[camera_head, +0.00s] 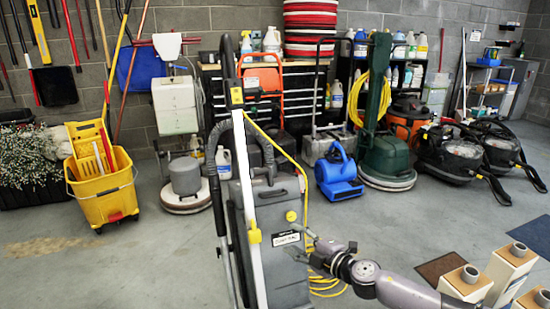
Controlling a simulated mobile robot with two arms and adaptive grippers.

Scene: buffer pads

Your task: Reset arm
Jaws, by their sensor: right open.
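My right arm comes in from the lower right. Its gripper (298,242) is open in front of the grey floor machine (272,205), close to its label. I cannot tell whether the fingers touch the machine. Nothing shows between the fingers. A stack of red and white buffer pads (310,28) stands at the back on the tool chest (300,85), well away from the gripper. My left gripper is not in view.
A yellow mop bucket (105,195) stands at left, a blue blower (338,175) and a green floor machine (386,155) behind. Black vacuums (450,155) stand at right. Pale blocks with round tops (508,270) are at lower right. The left front floor is clear.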

